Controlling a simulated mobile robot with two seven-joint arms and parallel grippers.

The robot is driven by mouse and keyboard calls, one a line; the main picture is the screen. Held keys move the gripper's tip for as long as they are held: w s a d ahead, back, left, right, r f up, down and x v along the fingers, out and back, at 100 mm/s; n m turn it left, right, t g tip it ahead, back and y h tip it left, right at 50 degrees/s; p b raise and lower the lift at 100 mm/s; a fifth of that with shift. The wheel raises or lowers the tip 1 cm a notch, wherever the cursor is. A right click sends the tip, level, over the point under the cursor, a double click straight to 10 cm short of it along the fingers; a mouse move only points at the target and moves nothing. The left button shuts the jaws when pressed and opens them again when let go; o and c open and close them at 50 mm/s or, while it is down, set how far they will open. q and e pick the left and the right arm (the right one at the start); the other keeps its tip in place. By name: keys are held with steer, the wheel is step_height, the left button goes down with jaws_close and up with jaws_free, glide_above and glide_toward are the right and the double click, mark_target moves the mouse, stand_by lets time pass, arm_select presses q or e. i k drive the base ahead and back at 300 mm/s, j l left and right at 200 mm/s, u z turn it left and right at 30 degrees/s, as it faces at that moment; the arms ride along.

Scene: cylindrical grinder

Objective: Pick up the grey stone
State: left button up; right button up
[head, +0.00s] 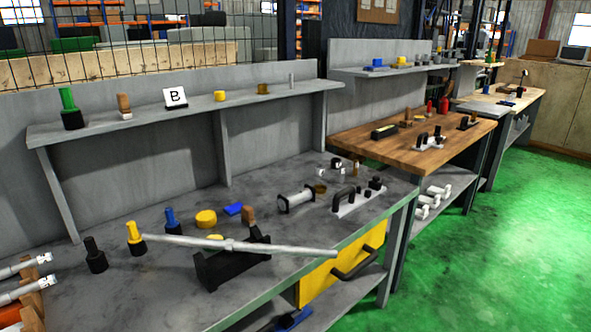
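No thing shows clearly as a grey stone. A small light-grey upright stick (291,80) stands near the right end of the grey shelf (190,112); I cannot tell whether it is the stone. Small grey pieces (435,59) also sit on the farther shelf, too small to make out. Neither of my grippers is in view.
On the near grey bench (150,295), a long metal bar (285,249) lies across a black holder (225,266). Metal shafts (20,290) lie at left. A wooden bench (440,150) and open green floor (500,250) are to the right.

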mark_target(247, 220)
steer(key=i+j+u, duration=0.1)
steer(key=j+u, duration=0.15)
steer(key=i+j+u, duration=0.25)
steer(key=l+u, duration=0.15)
steer(key=u, duration=0.25)
steer(key=l+u, duration=0.2)
steer(key=u, duration=0.25)
steer(key=l+u, duration=0.1)
steer(key=u, duration=0.3)
steer(key=k+l+u, duration=0.2)
steer(key=l, duration=0.15)
steer(key=l+u, duration=0.2)
steer(key=k+l+u, duration=0.2)
steer(key=l, duration=0.2)
